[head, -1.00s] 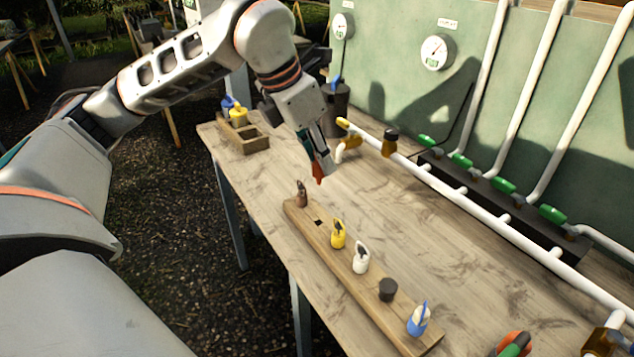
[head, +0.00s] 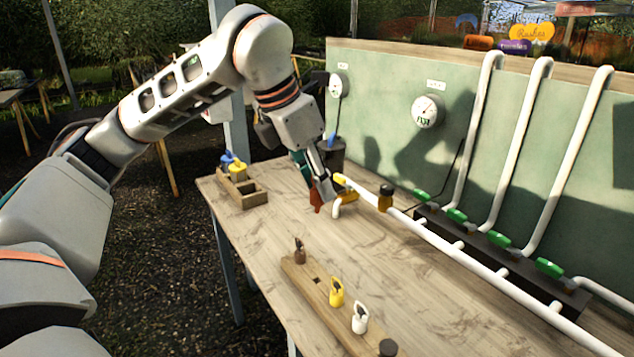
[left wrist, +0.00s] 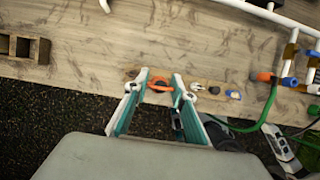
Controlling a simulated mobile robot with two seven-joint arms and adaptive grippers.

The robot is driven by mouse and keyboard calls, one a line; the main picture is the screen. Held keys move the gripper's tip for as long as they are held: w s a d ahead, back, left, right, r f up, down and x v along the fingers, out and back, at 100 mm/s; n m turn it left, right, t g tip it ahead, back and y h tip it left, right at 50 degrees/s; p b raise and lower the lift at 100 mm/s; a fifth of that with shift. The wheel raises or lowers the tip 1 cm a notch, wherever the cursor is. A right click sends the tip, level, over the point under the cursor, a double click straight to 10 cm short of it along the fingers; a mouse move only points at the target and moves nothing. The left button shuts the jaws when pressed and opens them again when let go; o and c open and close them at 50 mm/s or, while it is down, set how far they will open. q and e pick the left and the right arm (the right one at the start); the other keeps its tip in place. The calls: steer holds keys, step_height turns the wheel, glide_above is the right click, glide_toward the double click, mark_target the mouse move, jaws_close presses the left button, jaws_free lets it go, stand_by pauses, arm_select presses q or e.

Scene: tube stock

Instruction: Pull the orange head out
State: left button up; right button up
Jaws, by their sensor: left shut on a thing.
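The orange head (head: 316,198) hangs from the fingertips of my left gripper (head: 322,186), clear of the wooden rack (head: 325,308). A white head (head: 359,318) and a dark round piece (head: 388,347) stand further along. I do not make out my right gripper.
A white pipe (head: 440,233) with yellow and dark fittings runs close to the right of my left gripper. A wooden box (head: 243,199) with compartments sits at the table's far left, and a dark bucket (head: 331,153) stands behind. The table (head: 275,235) left of the rack is clear.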

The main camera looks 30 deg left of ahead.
arm_select(q)
steer(key=shift+r+p, duration=1)
steer(key=shift+r, duration=0.15)
steer(key=shift+w+r+p, duration=0.15)
steer(key=shift+r+p, duration=1.15)
steer(key=shift+p, duration=0.1)
arm_select(e)
steer(key=shift+s+d+r, duration=0.1)
steer(key=shift+s+r, duration=0.1)
steer(key=shift+r, duration=0.4)
steer(key=shift+s+d+r, duration=0.1)
steer(key=shift+s+r, duration=0.05)
steer(key=shift+r, duration=0.4)
steer(key=shift+s, duration=0.15)
